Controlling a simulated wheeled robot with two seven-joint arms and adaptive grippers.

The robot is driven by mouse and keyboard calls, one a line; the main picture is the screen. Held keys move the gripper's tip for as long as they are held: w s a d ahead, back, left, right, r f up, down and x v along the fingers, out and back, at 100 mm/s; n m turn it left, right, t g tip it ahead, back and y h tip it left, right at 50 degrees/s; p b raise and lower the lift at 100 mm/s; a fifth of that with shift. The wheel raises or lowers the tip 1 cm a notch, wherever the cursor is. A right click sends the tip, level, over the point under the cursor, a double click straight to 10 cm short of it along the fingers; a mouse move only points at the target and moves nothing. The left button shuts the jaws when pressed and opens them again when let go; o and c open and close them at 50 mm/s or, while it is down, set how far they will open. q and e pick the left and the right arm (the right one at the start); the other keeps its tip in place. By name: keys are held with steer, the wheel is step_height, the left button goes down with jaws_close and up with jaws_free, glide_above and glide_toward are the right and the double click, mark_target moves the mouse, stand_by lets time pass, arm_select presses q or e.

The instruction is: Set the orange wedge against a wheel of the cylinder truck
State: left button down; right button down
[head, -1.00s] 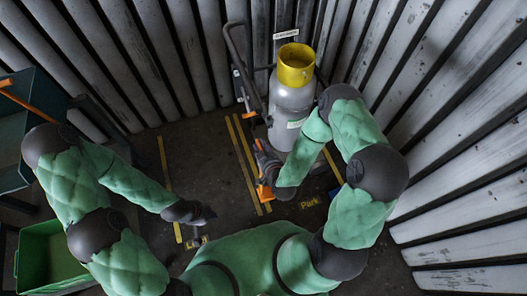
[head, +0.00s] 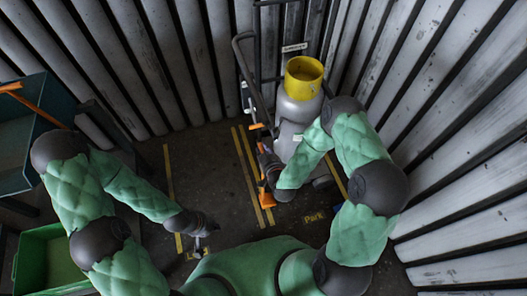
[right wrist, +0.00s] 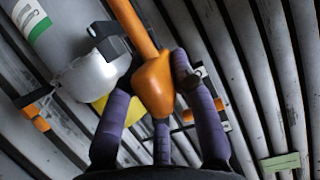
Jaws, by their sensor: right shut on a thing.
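The orange wedge (head: 267,199) is held low, over the yellow floor lines in front of the truck. In the right wrist view the wedge (right wrist: 154,88), with its long orange handle, sits between my purple fingers. My right gripper (head: 268,177) is shut on it. The cylinder truck (head: 242,70) stands near the back wall and carries a grey cylinder (head: 297,108) with a yellow collar. A dark wheel (head: 324,182) shows right of my right forearm; my arm hides much of the truck's base. I cannot tell whether the wedge touches a wheel. My left gripper (head: 205,229) is apart, at lower left.
Slatted grey walls close in behind and to the right. A green bin (head: 45,262) and a dark teal bin (head: 28,130) stand at the left.

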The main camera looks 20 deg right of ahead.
steer(key=shift+w+d+f+b, duration=0.1)
steer(key=shift+d+f+b, duration=0.2)
steer(key=shift+d, duration=0.25)
steer(key=shift+s+d+f+b, duration=0.15)
steer(key=shift+d+b, duration=0.15)
steer(key=shift+d, duration=0.2)
steer(key=shift+w+d+f+b, duration=0.15)
steer(key=shift+d+f+b, duration=0.15)
steer(key=shift+d, duration=0.25)
steer(key=c, duration=0.9)
jaws_free()
steer(key=shift+c, duration=0.2)
steer(key=shift+s, duration=0.2)
steer(key=v, duration=1.1)
steer(key=shift+s+r, duration=0.15)
steer(key=shift+s, duration=0.2)
